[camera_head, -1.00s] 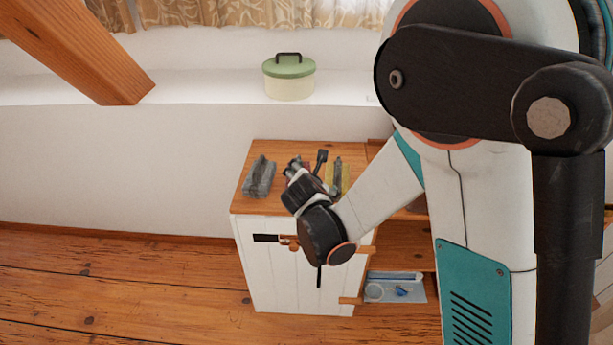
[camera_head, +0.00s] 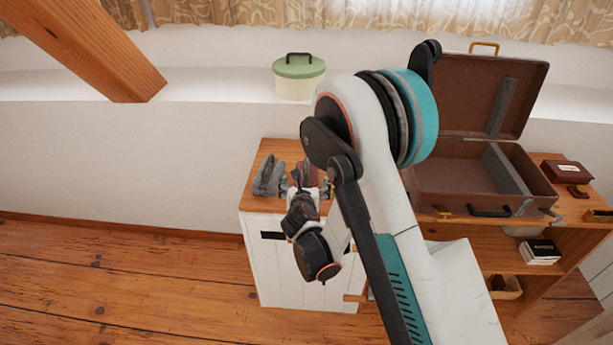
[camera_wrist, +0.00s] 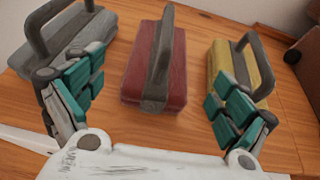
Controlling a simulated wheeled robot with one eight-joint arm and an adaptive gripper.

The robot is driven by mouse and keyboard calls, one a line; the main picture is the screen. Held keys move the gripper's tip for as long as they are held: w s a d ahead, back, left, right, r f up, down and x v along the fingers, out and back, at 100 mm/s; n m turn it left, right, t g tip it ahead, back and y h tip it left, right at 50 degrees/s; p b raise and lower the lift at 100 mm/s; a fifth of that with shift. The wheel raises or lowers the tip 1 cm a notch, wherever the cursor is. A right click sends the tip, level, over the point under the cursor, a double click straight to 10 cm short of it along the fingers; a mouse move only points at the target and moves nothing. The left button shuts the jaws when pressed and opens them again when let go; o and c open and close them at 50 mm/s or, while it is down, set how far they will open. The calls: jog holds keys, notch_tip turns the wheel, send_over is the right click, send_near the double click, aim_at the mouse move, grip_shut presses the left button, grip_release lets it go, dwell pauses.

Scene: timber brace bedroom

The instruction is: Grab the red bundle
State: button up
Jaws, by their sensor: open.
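The red bundle (camera_wrist: 140,76) is a dark red block with a grey strap handle over its top. In the wrist view it lies on the wooden cabinet top, centred ahead of my gripper (camera_wrist: 157,108). My gripper is open, with one teal-padded finger on each side and the bundle a little beyond and between them, not gripped. In the head view the red bundle (camera_head: 309,172) shows partly behind my gripper (camera_head: 304,184), which is over the cabinet's left part.
A grey bundle (camera_wrist: 85,45) lies to the left of the red one and a yellow bundle (camera_wrist: 256,72) to the right, each close to a finger. An open brown suitcase (camera_head: 455,185) stands to the right. A green-lidded pot (camera_head: 299,88) is on the ledge behind.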

jog(key=shift+r+b+x, duration=0.2)
jog(key=shift+b+x, duration=1.05)
jog(key=shift+x, duration=2.1)
jog(key=shift+w, duration=0.1)
jog(key=shift+c, duration=0.5)
jog(key=c, duration=1.2)
